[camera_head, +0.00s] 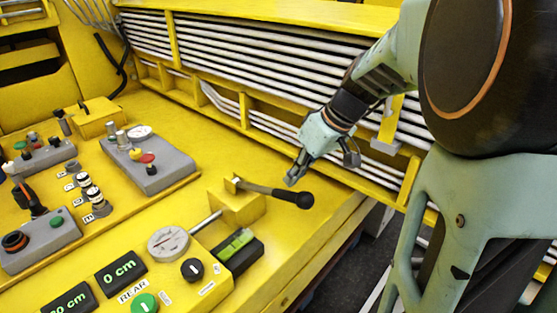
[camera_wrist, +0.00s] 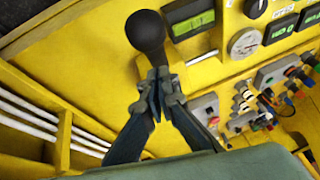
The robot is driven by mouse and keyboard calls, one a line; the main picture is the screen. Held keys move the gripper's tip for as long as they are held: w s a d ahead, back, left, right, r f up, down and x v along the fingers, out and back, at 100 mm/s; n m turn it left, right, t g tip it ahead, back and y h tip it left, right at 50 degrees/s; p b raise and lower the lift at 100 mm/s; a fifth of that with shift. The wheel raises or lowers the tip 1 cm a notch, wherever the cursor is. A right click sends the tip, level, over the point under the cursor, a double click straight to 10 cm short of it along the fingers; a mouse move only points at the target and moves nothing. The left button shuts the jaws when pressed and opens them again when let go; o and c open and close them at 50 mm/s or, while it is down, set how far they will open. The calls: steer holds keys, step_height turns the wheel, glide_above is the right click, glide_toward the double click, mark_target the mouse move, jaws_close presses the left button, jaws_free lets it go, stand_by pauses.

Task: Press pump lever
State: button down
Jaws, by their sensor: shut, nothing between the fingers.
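The pump lever (camera_head: 275,191) is a dark rod with a round black knob (camera_head: 305,199), sticking out to the right from a yellow block (camera_head: 238,205) on the yellow console. My gripper (camera_head: 291,181) is shut and empty. In the head view its tips show just above the lever, close to the knob. I cannot tell whether the tips touch the lever.
A round gauge (camera_head: 168,243), a black box with a green display (camera_head: 238,249) and a black dial (camera_head: 192,269) lie near the lever block. A grey control box (camera_head: 148,163) sits further left. White slats in a yellow frame (camera_head: 255,82) run behind my gripper.

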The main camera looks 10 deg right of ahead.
steer(key=shift+s+f, duration=0.2)
steer(key=shift+f, duration=0.3)
